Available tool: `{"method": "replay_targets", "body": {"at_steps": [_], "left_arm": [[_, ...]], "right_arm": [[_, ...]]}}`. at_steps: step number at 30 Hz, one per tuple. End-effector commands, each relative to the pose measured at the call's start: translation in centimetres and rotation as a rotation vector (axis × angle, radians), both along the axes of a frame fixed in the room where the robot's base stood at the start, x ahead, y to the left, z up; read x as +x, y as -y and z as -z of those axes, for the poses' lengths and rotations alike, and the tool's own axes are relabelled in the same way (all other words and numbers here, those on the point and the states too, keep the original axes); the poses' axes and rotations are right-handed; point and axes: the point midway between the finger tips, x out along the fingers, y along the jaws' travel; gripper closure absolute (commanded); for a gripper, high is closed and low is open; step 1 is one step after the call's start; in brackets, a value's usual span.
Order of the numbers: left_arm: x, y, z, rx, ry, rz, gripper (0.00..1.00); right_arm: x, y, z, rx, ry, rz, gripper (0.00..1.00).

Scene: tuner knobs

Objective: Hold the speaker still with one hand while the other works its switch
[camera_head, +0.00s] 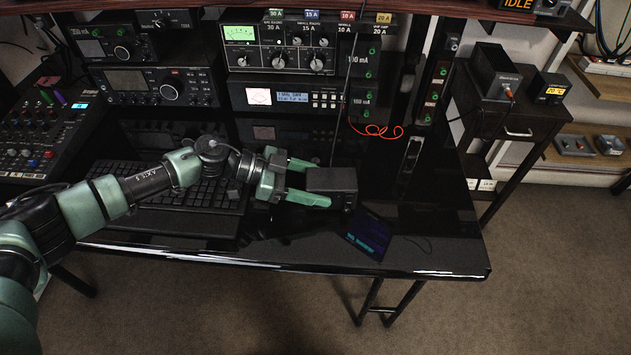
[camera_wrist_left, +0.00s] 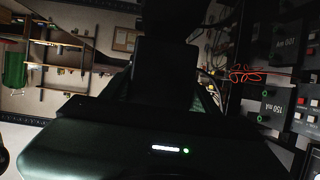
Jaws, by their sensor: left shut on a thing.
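The speaker (camera_head: 335,180) is a small black box above the front right part of the glossy black desk (camera_head: 440,240). My left gripper (camera_head: 312,183) reaches it from the left, with one green finger along its far side and one along its near side. The gripper is shut on the speaker. In the left wrist view a dark block (camera_wrist_left: 165,65), which looks like the speaker, stands ahead of the gripper body. I cannot make out the switch. Whether the speaker touches the desk is hard to tell. My right gripper is not in view.
A dark tablet (camera_head: 368,236) lies just right of the speaker, near the front edge. A keyboard (camera_head: 205,190) lies under my left arm. Radio racks (camera_head: 290,95) stand behind, with a red cable (camera_head: 377,131) hanging there. The desk's right end is mostly clear.

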Motion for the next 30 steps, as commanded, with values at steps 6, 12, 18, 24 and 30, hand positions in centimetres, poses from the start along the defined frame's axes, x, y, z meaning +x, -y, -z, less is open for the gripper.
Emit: {"method": "replay_targets", "body": {"at_steps": [6,12,18,24,30], "left_arm": [[0.02,0.07,1.13,-0.003,0.0,0.0,0.76],[0.02,0.08,1.22,-0.003,0.0,0.0,0.76],[-0.02,0.05,1.35,-0.001,-0.001,0.001,0.76],[0.01,0.06,1.27,-0.002,0.0,0.0,0.76],[0.02,0.07,1.24,-0.002,0.0,0.0,0.76]], "right_arm": [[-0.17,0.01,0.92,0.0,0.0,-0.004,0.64],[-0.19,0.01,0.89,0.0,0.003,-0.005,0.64],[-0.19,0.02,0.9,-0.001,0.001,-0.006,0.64],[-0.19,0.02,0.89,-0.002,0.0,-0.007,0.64],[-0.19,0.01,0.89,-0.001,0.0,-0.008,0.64]]}}
